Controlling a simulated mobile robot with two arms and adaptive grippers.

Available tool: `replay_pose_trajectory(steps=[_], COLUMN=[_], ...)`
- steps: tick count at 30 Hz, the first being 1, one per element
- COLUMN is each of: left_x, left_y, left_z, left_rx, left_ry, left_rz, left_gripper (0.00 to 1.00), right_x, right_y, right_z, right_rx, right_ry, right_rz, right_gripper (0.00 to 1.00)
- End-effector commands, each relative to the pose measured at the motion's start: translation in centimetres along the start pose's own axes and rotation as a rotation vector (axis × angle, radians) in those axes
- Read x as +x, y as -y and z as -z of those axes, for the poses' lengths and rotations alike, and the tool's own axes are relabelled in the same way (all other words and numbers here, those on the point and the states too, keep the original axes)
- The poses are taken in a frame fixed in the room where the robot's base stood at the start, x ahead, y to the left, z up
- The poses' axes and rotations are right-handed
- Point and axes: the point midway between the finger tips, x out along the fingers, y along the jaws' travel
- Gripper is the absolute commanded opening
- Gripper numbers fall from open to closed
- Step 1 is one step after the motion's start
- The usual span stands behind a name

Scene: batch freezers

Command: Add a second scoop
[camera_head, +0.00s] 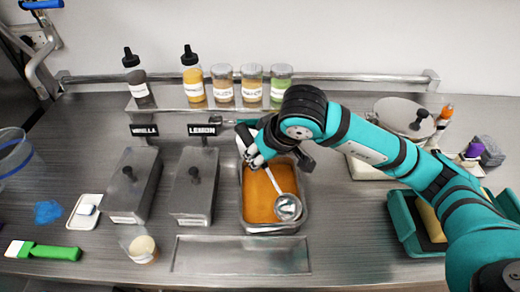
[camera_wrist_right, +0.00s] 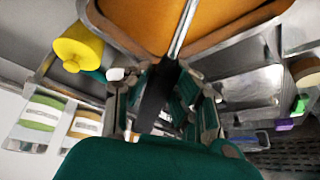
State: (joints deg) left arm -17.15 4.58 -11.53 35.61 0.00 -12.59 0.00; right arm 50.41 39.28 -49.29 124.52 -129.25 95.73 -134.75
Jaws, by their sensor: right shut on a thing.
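My right gripper (camera_head: 258,152) is shut on the handle of a metal scoop (camera_head: 288,207). The scoop's round bowl is low over the front right part of an open metal tub (camera_head: 302,222) of orange ice cream (camera_head: 258,200); I cannot tell whether it touches the surface or what is in it. In the right wrist view the fingers (camera_wrist_right: 160,105) close around a dark handle, and the scoop's thin shaft (camera_wrist_right: 184,28) runs toward the orange ice cream (camera_wrist_right: 230,22). A small cup (camera_head: 142,247) with pale contents stands at the front left. My left gripper is out of view.
Two lidded metal tubs, vanilla (camera_head: 132,185) and lemon (camera_head: 194,185), stand left of the open tub. Bottles and jars (camera_head: 252,85) line the back shelf. A green-handled tool (camera_head: 45,250) lies front left; a green bin (camera_head: 405,225) stands right. The front recess (camera_head: 240,255) is clear.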

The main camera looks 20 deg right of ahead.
Motion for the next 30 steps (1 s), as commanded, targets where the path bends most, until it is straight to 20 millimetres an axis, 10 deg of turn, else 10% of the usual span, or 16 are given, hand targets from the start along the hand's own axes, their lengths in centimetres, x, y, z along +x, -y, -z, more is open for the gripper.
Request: replay_pose_trajectory(steps=[30], left_x=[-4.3], left_y=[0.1], left_z=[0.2], left_rx=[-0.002], left_ry=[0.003], left_rz=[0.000], left_gripper=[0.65], right_x=[-3.3], right_y=[0.1], right_z=[5.2], right_rx=[0.008], right_ry=[0.143], right_rz=[0.004], right_gripper=[0.00])
